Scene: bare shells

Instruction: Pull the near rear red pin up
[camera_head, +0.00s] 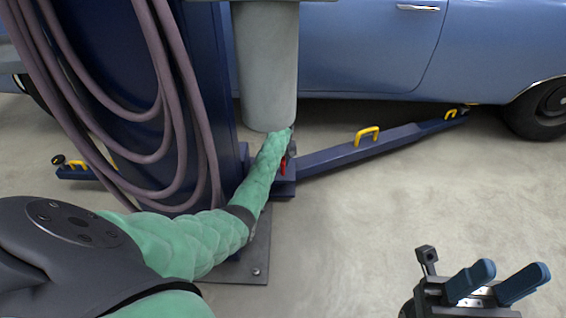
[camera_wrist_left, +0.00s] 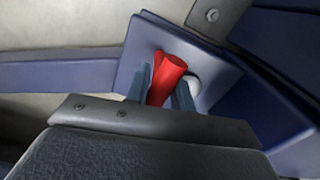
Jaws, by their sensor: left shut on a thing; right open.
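The red pin (camera_wrist_left: 166,78) stands at a blue plate (camera_wrist_left: 150,35) in the left wrist view, between my left gripper's two blue fingers. My left gripper (camera_wrist_left: 160,88) is shut on it. In the head view a little of the red pin (camera_head: 283,167) shows beside my left arm's end, at the inner end of the blue lift arm (camera_head: 350,152). My left gripper is mostly hidden there behind my green arm. The pin's lower end is hidden. My right gripper (camera_head: 497,285) is open and empty over the floor at the lower right.
A blue lift column (camera_head: 215,80) with hanging hoses (camera_head: 165,90) stands at the left, and a grey cylinder (camera_head: 268,65) hangs close above my left wrist. A blue car (camera_head: 350,50) is behind. Yellow handles (camera_head: 367,136) sit on the lift arm. The floor at the right is clear.

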